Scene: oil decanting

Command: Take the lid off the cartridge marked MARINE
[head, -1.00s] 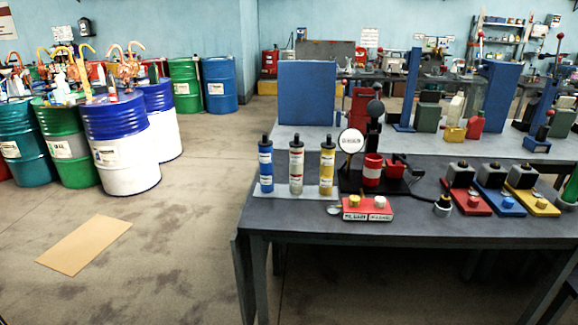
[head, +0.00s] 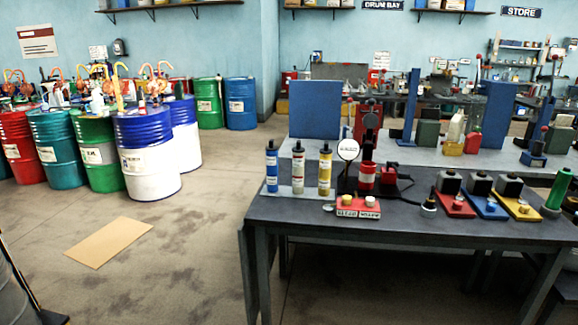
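Three upright cartridges stand in a row at the left end of the near table: a blue one (head: 272,167), a white-grey one (head: 298,168) and a yellow one (head: 325,170). Each has a dark top. Their labels are too small to read, so I cannot tell which one is marked MARINE. They stand on a light grey base (head: 288,190). My gripper is not in view.
Drums (head: 148,155) crowd the left. Cardboard (head: 108,242) lies on open floor.

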